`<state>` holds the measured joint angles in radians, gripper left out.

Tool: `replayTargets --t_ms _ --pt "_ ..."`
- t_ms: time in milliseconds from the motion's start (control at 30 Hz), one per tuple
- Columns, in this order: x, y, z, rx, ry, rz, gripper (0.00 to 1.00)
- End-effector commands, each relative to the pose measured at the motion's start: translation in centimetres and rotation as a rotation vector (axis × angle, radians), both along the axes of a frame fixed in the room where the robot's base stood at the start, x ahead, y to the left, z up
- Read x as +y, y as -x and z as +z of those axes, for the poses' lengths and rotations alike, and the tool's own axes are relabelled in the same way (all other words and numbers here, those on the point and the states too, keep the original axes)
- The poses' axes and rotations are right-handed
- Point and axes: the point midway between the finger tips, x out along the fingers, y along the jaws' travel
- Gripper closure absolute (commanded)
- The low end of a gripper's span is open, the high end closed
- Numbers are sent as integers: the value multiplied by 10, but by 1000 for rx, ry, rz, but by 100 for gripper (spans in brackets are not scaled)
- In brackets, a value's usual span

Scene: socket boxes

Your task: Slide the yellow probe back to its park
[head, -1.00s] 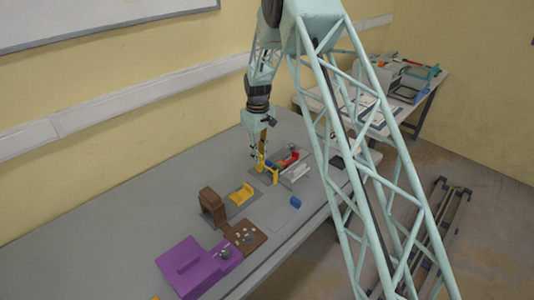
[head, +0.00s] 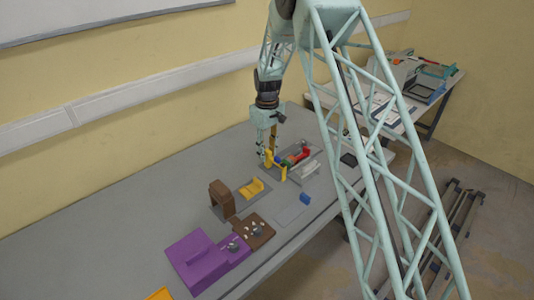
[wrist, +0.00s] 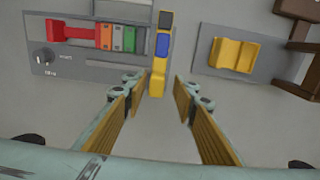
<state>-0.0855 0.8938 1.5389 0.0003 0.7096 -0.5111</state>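The yellow probe (wrist: 157,84) shows in the wrist view as the yellow end of a narrow upright strip, with a blue block and a dark block beyond it. Its yellow end also shows in the head view (head: 283,172), beside my fingertips. My gripper (wrist: 156,88) is open, with one finger on each side of the yellow end and a gap on both sides. In the head view my gripper (head: 269,162) points down at the bench. A yellow cradle (wrist: 226,54) lies on a grey plate to the right; I cannot tell whether it is the park.
Left of the strip is a grey panel (wrist: 80,70) with a red handle (wrist: 72,31), coloured blocks and a knob. In the head view a brown arch (head: 221,197), a purple box (head: 196,262) and a loose blue block (head: 305,199) stand nearer.

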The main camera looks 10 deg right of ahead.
Motion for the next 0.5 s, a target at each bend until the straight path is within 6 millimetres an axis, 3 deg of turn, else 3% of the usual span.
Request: replayTargets --t_ms 267,500 --pt "0 -1 15 -1 0 0 74" --pt "0 -1 46 -1 0 0 74"
